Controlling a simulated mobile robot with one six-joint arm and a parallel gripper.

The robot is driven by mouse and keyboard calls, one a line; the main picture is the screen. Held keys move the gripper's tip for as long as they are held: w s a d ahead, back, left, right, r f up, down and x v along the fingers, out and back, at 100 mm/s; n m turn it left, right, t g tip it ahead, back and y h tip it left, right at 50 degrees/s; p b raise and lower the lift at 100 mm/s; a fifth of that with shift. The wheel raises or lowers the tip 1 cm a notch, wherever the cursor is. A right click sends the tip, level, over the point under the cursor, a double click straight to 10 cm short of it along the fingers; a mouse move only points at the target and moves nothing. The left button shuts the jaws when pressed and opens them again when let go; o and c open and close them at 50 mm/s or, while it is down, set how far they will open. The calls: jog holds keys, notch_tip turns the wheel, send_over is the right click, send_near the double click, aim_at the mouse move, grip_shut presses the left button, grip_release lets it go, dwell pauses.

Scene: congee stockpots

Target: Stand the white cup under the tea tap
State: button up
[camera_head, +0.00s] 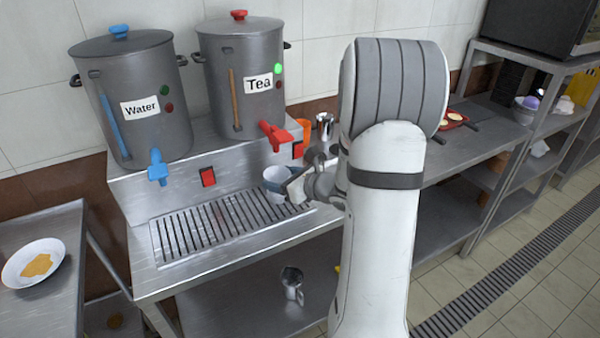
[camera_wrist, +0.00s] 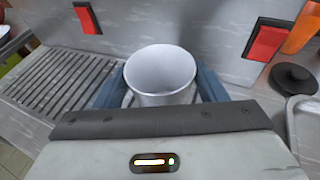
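The white cup (camera_wrist: 160,78) is upright, with its open mouth toward the wrist camera. My gripper (camera_wrist: 160,88) has one blue-grey finger on each side of the cup, close against its upper walls. In the head view the cup (camera_head: 275,174) is at the right end of the drip grate, with my gripper (camera_head: 290,190) coming from the right. The red tea tap (camera_head: 275,135) on the Tea pot (camera_head: 252,105) shows just above the cup in that view. The cup's base is hidden, so I cannot tell whether it touches the grate (camera_head: 205,232).
The Water pot (camera_head: 135,105) with its blue tap (camera_head: 157,167) stands to the left. Red switches (camera_head: 208,177) are on the steel front. An orange cup (camera_head: 303,128) and a metal cup (camera_head: 324,125) stand behind my arm. The left part of the grate is clear.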

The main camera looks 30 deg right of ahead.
jog(key=o, duration=0.4)
jog(key=shift+c, duration=0.2)
